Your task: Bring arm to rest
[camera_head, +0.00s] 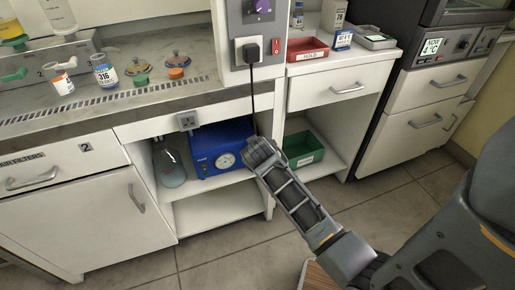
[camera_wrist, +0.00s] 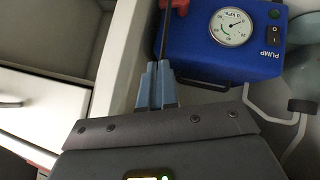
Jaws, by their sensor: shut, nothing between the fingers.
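My arm (camera_head: 300,200) reaches from the lower right toward the open shelf under the bench in the head view. Its far end is in front of the right edge of a blue pump (camera_head: 222,150); the fingers cannot be made out there. In the wrist view my gripper (camera_wrist: 157,85) is shut and empty, its two blue-grey fingertips together. The blue pump (camera_wrist: 225,60) with its round gauge lies just beyond the fingers, to the right. A thin black cord runs up from behind the fingertips. Whether the fingers touch anything cannot be told.
A glass flask (camera_head: 170,165) stands left of the pump. A green bin (camera_head: 303,148) is on the shelf to the right. A red tray (camera_head: 307,49) and several bottles are on the bench. A black cord (camera_head: 253,95) hangs from the socket.

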